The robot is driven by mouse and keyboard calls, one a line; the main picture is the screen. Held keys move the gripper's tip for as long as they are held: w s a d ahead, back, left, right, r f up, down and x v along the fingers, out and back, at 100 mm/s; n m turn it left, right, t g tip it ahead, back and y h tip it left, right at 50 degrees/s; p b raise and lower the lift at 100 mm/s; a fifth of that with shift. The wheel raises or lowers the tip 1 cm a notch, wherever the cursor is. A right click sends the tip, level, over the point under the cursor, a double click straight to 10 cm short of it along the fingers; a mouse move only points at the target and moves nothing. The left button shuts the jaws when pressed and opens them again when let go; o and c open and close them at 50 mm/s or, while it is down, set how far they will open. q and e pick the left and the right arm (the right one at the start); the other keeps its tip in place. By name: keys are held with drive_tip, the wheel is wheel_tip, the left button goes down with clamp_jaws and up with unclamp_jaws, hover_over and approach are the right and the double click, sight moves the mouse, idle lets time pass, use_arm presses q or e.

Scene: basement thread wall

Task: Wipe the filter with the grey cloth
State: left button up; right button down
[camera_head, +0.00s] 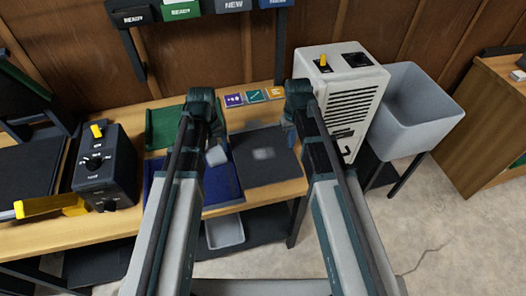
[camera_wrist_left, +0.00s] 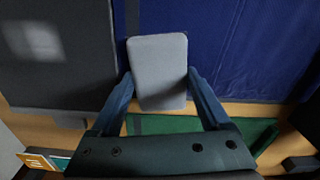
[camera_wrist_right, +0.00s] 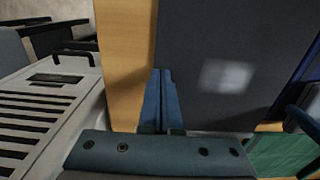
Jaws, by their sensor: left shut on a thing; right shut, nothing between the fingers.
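The grey cloth (camera_head: 217,156) is a small rounded pad. My left gripper (camera_wrist_left: 158,88) is shut on it and holds it over the edge between the blue mat and a dark square panel. The dark panel (camera_head: 262,173) lies flat on the bench and bears a pale blurred patch (camera_head: 263,153); the patch also shows in the right wrist view (camera_wrist_right: 226,76). No other thing looks like a filter, but I cannot tell surely that this panel is it. The cloth is left of the patch, apart from it. My right gripper (camera_wrist_right: 160,98) is shut and empty over the panel's right edge.
A blue mat (camera_head: 222,187) and green mat (camera_head: 163,126) lie left of the panel. A white vented box (camera_head: 345,95) and grey bin (camera_head: 415,110) stand right. A black box with a knob (camera_head: 105,165) stands left. Small coloured tiles (camera_head: 255,96) lie behind.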

use_arm(q)
drive_tip(key=shift+f+b, duration=0.35)
drive_tip(key=shift+f, duration=0.05)
use_arm(e)
drive_tip(key=shift+f, duration=0.35)
use_arm(q)
drive_tip(key=shift+r, duration=0.1)
use_arm(e)
drive_tip(key=shift+r, duration=0.1)
